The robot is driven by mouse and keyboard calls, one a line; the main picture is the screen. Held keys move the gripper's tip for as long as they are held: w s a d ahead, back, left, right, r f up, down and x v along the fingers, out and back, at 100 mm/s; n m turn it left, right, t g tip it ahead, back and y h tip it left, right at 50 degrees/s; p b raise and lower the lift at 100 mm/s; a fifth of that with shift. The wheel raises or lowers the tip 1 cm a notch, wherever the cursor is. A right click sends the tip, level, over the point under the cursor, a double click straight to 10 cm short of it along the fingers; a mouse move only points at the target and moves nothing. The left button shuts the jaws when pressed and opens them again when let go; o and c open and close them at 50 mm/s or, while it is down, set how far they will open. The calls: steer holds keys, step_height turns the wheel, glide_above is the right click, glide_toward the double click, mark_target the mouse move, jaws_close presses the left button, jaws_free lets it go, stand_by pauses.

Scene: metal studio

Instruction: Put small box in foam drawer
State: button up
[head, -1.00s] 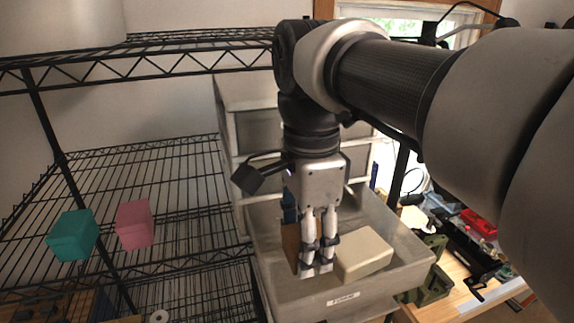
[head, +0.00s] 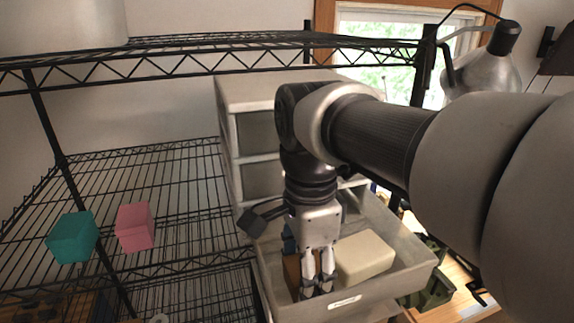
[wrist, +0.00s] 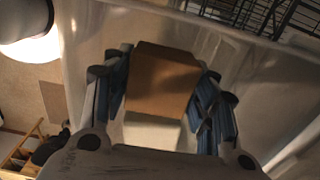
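The small box is brown (head: 291,272) and sits between the fingers of my gripper (head: 318,290). In the wrist view the box (wrist: 163,82) fills the space between the two blue-padded fingers, which appear to press on its sides. The gripper points down inside the open foam drawer (head: 398,287), a grey bin with a white label on its front. A cream block (head: 363,258) lies in the drawer just right of the gripper. The fingers partly hide the box in the head view. Whether the box touches the drawer floor cannot be told.
A teal cube (head: 72,238) and a pink cube (head: 135,228) are at the black wire shelf (head: 150,180) on the left. Closed drawers of the grey cabinet (head: 258,132) rise behind the open one. A wooden bench (head: 455,300) is at the right.

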steer(key=o, duration=0.3)
steer(key=shift+r, duration=0.1)
step_height(320, 180, up, 12)
steer(key=p, duration=0.1)
stand_by(0.5)
